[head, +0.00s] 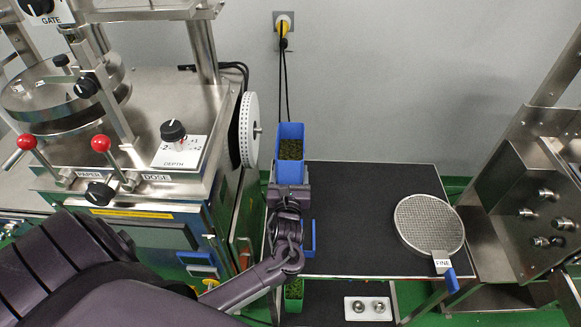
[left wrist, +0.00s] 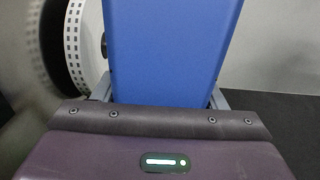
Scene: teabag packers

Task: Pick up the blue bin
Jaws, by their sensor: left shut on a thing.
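The blue bin (head: 290,170) stands out beyond the end of my left arm in the head view, with dark green leafy bits inside it. Its blue wall (left wrist: 172,50) fills the middle of the left wrist view. My left gripper (head: 290,188) is shut on the blue bin at its near side, with a finger showing on each side of it in the left wrist view. The fingertips are mostly hidden behind the bin. I cannot tell whether the bin touches the table (head: 370,200). My right gripper is in neither view.
A steel machine with a white perforated wheel (head: 248,130) stands close on the left. A round mesh sieve (head: 429,224) labelled FINE lies on the dark table at right. Another blue object (head: 309,238) is partly hidden by my arm. The table's middle is clear.

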